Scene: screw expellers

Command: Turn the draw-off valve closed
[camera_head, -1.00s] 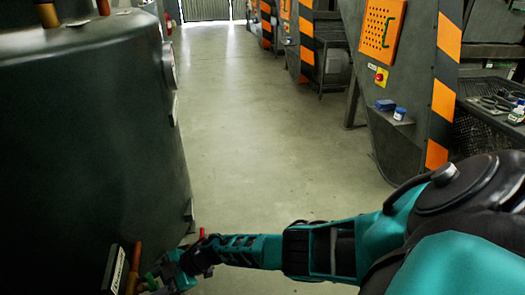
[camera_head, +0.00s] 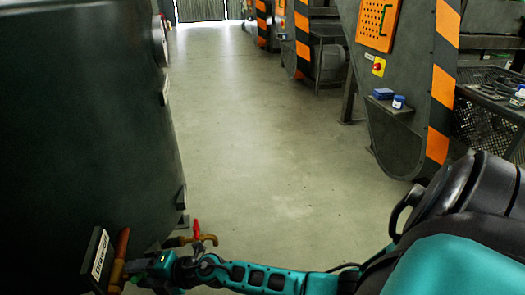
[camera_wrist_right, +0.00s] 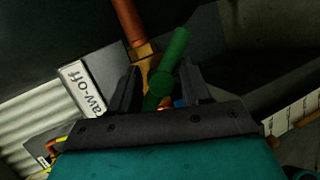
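The draw-off valve has a green lever handle (camera_wrist_right: 165,75) on a brass body (camera_wrist_right: 146,52) below a copper pipe (camera_wrist_right: 127,20). The lever is tilted, its upper end leaning right in the right wrist view. My right gripper (camera_wrist_right: 160,88) has its two dark fingers apart, one on each side of the lever; I cannot tell if either touches it. In the head view my right gripper (camera_head: 152,268) is at the lower left by the valve, hiding most of it. A white "Draw-off" plate (camera_head: 97,256) stands beside the copper pipe (camera_head: 121,250). My left gripper is not in view.
A large dark tank (camera_head: 85,130) fills the left side. A brass tap with a red handle (camera_head: 197,230) sticks out just beyond my right gripper. The floor aisle (camera_head: 260,140) is clear. A machine with an orange panel (camera_head: 377,22) stands at the right.

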